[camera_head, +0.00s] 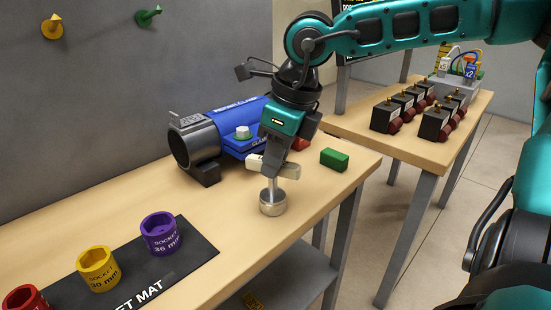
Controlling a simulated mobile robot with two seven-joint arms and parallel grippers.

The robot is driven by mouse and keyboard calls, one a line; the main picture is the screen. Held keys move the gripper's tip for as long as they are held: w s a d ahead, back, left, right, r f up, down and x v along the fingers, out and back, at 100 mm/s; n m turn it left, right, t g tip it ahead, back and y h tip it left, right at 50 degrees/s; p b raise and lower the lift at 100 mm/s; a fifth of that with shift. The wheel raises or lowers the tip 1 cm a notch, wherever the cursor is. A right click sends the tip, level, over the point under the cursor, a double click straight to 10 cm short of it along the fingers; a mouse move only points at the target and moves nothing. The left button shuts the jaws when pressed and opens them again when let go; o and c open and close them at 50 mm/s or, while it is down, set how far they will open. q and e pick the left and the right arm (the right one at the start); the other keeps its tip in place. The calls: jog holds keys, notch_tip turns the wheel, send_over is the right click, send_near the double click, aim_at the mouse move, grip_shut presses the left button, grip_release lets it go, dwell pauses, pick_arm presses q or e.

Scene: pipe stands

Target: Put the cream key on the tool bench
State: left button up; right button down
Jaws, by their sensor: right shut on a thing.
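The cream key (284,170) has a cream cross handle, a thin metal shaft and a round metal foot. My right gripper (274,160) points down and is shut on its cream handle. The key hangs upright over the front part of the tool bench (213,203). I cannot tell whether its foot touches the bench top. My left gripper is not in view.
Behind the key lie a blue clamp body (236,116) with a grey pipe (196,143) and a green block (334,159). Sockets stand on a black mat (185,262) at front left. A second table (436,150) holds several black boxes.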

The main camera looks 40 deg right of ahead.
jog(key=shift+f, duration=0.1)
jog(key=c, duration=1.1)
grip_release()
jog(key=shift+o, duration=0.2)
jog(key=shift+r, duration=0.35)
jog(key=p+v, duration=0.2)
jog(key=v, duration=0.9)
jog(key=shift+s+r, duration=0.15)
jog(key=shift+r, duration=0.15)
jog(key=shift+d, duration=0.15)
